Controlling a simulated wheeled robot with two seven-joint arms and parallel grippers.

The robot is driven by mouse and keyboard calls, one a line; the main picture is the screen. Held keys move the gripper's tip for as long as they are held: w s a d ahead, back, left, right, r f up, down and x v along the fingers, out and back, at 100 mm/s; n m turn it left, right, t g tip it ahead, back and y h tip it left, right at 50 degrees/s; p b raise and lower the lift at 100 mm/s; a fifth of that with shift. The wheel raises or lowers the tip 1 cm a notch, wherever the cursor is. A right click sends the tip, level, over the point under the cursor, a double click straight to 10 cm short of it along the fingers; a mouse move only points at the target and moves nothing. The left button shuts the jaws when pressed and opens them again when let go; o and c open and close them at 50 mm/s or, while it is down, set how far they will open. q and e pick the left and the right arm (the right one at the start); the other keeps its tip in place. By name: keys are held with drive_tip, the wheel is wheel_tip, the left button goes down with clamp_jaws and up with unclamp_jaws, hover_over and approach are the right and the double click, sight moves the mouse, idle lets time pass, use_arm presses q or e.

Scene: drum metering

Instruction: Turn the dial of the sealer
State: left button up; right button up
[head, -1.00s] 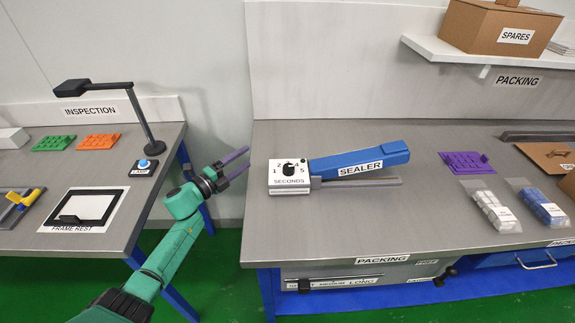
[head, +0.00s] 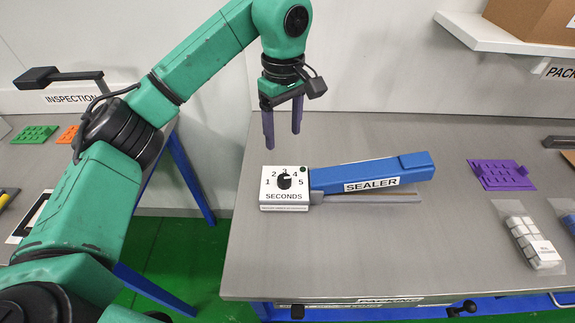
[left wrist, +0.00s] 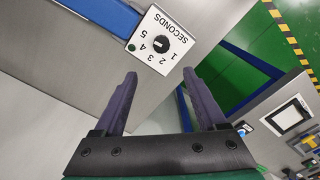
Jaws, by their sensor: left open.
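The sealer's white control box (head: 268,202) stands on the grey packing bench, with a blue arm (head: 368,172) labelled SEALER reaching right. Its black round dial (head: 285,181) sits on the top face among the numbers 1 to 5, above the word SECONDS. Its exact setting is too small to tell. My left gripper (head: 283,140) is open and empty, fingers pointing down, above and behind the box, apart from the dial. In the left wrist view the dial (left wrist: 162,44) shows beyond and between the open purple fingertips (left wrist: 160,75). My right gripper is not in view.
A purple tray (head: 502,175) and a bag of white pieces (head: 530,238) lie on the bench to the right. A shelf (head: 500,38) with a cardboard box hangs at upper right. The inspection bench is at left, across a gap. Bare bench surrounds the sealer's front.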

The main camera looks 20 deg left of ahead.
use_arm(q)
hover_over(284, 178)
drive_tip(key=f, duration=0.5)
drive_tip(key=shift+s+f, duration=0.35)
drive_tip(key=f, duration=0.2)
drive_tip(key=f+p, duration=0.1)
drive_tip(key=f, duration=0.4)
drive_tip(key=shift+w+p, duration=0.3)
drive_tip(key=shift+p, duration=0.1)
drive_tip(key=shift+f, duration=0.35)
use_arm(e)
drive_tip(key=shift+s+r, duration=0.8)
use_arm(q)
clamp_jaws()
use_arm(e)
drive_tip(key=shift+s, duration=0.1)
